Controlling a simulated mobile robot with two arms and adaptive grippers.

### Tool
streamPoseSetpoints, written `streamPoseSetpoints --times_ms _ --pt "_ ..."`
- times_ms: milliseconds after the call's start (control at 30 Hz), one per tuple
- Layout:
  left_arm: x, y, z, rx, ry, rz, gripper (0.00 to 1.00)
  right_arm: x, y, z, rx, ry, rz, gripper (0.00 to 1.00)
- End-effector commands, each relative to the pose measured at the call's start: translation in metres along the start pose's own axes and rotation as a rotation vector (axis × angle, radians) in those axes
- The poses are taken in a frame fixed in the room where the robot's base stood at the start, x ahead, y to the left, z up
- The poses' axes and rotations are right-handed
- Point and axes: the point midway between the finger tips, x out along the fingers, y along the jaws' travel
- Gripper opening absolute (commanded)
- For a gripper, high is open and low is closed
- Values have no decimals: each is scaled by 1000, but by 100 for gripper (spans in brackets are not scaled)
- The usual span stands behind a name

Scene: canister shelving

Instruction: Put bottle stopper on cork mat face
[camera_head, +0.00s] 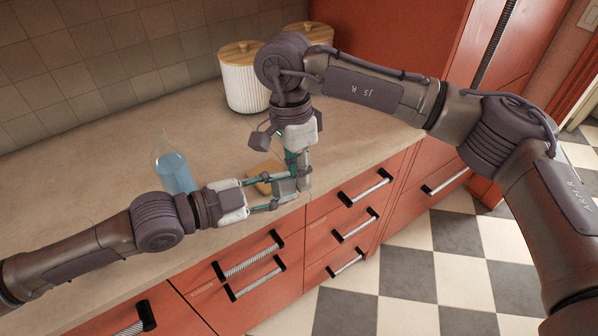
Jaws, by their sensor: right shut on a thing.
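The tan cork mat (262,172) lies on the counter near its front edge, partly covered by my grippers. My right gripper (296,184) points down at the mat's right side, close to the counter edge. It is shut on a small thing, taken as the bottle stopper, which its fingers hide. My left gripper (275,196) reaches in from the left, low over the front of the mat, its fingers apart. Its tips are right beside the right gripper's fingers; whether they touch is unclear. A clear bottle (173,172) with blue liquid stands left of the mat, behind my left arm.
Two white ribbed canisters with wooden lids, a near one (243,85) and a far one (309,36), stand at the back by the tiled wall. The beige counter (110,190) is clear at left. Red drawers with handles (366,188) are below its front edge.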

Motion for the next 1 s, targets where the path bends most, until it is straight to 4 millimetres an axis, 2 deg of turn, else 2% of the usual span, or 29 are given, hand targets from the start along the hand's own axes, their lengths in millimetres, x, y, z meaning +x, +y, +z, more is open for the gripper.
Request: streamPoseSetpoints --times_ms 33,133,533,667,867,1000 --pt "0 0 0 0 0 0 41 0 0 0 0 0 0 0" --pt "0 0 0 0 0 0 57 0 0 0 0 0 0 0" --pt "-6 0 1 2 -2 0 57 0 0 0 0 0 0 0" --pt "-24 -1 1 5 -4 0 57 0 0 0 0 0 0 0" --pt "-65 -2 1 4 -8 -4 57 0 0 0 0 0 0 0" --pt "-73 -1 -1 12 -1 6 57 0 0 0 0 0 0 0"
